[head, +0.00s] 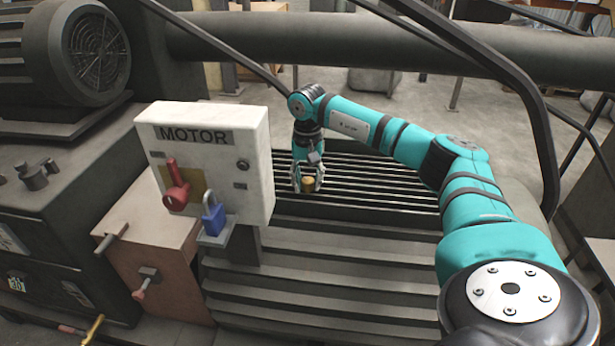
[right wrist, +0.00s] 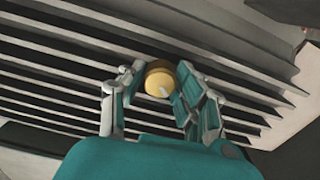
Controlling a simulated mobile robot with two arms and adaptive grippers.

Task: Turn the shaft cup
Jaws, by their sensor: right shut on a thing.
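The shaft cup (head: 308,183) is a small yellow-orange round piece on the grey ribbed housing, right of the motor box. In the right wrist view the cup (right wrist: 161,78) shows as a yellow disc with a pale mark on its face. My right gripper (head: 307,184) reaches down to it from above. Its fingers (right wrist: 158,88) stand on either side of the cup and are shut on it. The base of the cup is hidden. My left gripper is not in view.
A white box marked MOTOR (head: 208,160) with a red lever (head: 175,190) and blue padlock (head: 213,215) stands left of my right gripper. Raised metal ribs (head: 375,185) surround the cup. A thick pipe (head: 330,42) crosses behind my right arm.

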